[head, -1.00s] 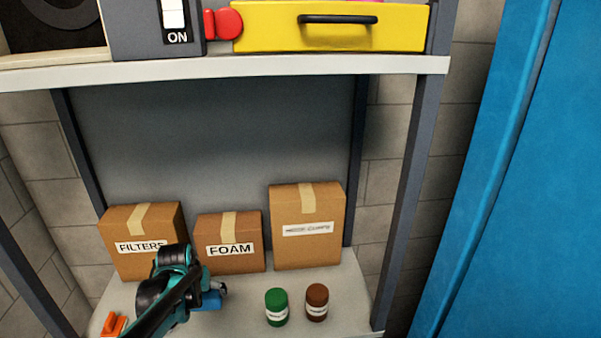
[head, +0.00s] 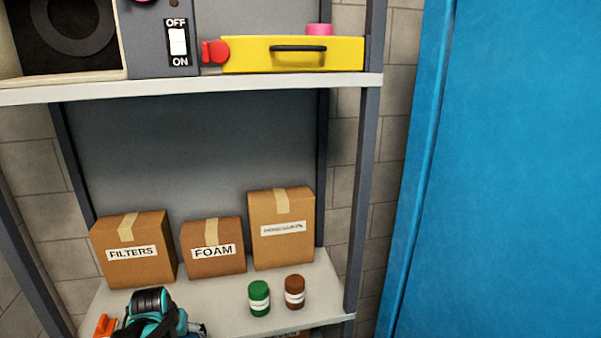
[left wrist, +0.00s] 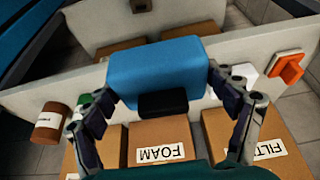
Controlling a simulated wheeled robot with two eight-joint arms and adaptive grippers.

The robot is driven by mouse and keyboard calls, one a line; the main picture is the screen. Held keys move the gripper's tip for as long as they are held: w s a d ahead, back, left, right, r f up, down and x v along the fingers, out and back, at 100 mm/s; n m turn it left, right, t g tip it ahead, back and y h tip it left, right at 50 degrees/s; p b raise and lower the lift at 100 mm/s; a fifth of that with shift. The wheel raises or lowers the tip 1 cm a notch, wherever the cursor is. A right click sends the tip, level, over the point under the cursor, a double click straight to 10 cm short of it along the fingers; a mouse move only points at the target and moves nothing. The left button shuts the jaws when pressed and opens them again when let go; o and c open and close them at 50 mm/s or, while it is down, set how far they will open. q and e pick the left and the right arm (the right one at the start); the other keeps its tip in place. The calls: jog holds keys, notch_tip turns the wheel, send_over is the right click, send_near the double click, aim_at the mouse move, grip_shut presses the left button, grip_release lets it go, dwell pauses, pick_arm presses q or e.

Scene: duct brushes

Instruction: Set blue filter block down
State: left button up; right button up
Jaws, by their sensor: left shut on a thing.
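The blue filter block (left wrist: 165,70) is between the two fingers of my left gripper (left wrist: 163,92) in the left wrist view, with a black part on its near face. The gripper is shut on it. In the head view my left gripper (head: 188,328) is at the bottom left, low in front of the FILTERS and FOAM boxes, and mostly hides the block. I cannot tell whether the block touches the shelf (head: 225,300). My right gripper is not in view.
The FILTERS box (head: 135,265), FOAM box (head: 213,265) and a taller box (head: 283,250) stand at the shelf's back. Green (head: 259,297) and brown (head: 295,291) jars stand right of the gripper. An orange piece (head: 104,326) is at its left. A yellow drawer (head: 300,55) is above.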

pick_arm(q)
jog(key=f, duration=0.1)
jog(key=d+f, duration=0.1)
jog(key=d+f+b, duration=0.1)
jog(key=shift+w+d+f, duration=0.15)
jog(key=shift+w+f, duration=0.1)
jog(key=shift+f, duration=0.1)
jog(key=s+d+f+m+b, duration=0.1)
jog(key=s+d+f+b, duration=0.2)
jog(key=d+f, duration=0.2)
jog(key=s+d+f+m+h+b, duration=0.1)
jog(key=s+d+f+b, duration=0.2)
jog(key=d+f, duration=0.3)
notch_tip(320, 180, down, 3)
jog(key=shift+s+r+b, duration=0.1)
jog(key=shift+s+b, duration=0.2)
jog(key=shift+b, duration=0.05)
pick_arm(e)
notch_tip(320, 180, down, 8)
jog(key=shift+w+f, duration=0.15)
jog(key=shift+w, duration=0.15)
pick_arm(q)
jog(key=shift+d, duration=0.1)
